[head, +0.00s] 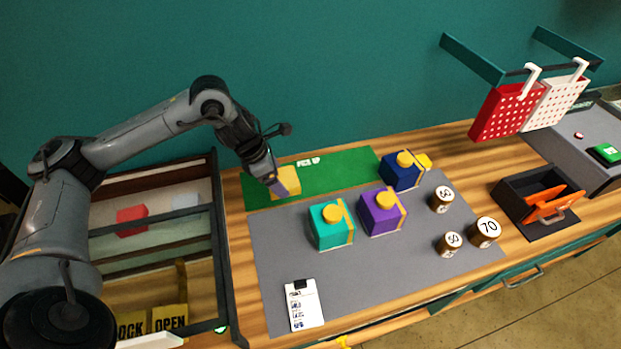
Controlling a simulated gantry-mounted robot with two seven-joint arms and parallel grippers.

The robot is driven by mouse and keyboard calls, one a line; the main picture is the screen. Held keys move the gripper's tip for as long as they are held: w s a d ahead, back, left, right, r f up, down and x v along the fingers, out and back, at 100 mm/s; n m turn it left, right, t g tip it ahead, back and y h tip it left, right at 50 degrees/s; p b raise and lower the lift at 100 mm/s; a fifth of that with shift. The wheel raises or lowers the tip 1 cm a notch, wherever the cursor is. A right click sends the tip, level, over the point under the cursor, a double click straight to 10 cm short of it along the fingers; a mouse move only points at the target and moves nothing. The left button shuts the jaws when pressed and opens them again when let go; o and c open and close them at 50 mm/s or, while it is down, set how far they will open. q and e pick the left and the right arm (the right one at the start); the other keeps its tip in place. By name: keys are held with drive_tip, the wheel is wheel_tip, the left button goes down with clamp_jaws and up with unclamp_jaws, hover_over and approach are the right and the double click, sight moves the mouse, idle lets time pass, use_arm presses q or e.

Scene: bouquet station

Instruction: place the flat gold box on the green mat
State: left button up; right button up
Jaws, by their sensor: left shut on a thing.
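The gold box (289,178), yellow with a greyish-mauve band, is at the left part of the green mat (340,169), near its front edge. My left gripper (272,187) is at the left side of the box and shut on it. Whether the box rests on the mat or hangs just above it, I cannot tell. The gripper's fingers are partly hidden. My right gripper is not in view.
Round weights (485,231) and a white card (303,305) lie on the grey mat (385,270). A glass-sided case (219,240) stands left; an open black drawer box (524,200) right.

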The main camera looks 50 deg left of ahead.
use_arm(q)
drive_tip(key=a+f, duration=0.2)
drive_tip(key=a, duration=0.2)
drive_tip(key=a+f, duration=0.3)
drive_tip(key=a, duration=0.1)
drive_tip(key=a+f, duration=0.2)
drive_tip(key=a, duration=0.1)
drive_tip(key=shift+w+a+f, duration=0.25)
drive_tip(key=shift+w+a, duration=0.1)
drive_tip(key=shift+a, duration=0.05)
drive_tip(key=shift+f, duration=2)
drive_tip(key=shift+b, duration=0.3)
drive_tip(key=o, duration=1.1)
drive_tip(key=shift+f, duration=0.1)
drive_tip(key=shift+c, duration=0.2)
drive_tip(key=shift+r, duration=0.2)
drive_tip(key=v, duration=1.2)
drive_tip(key=shift+f, duration=0.1)
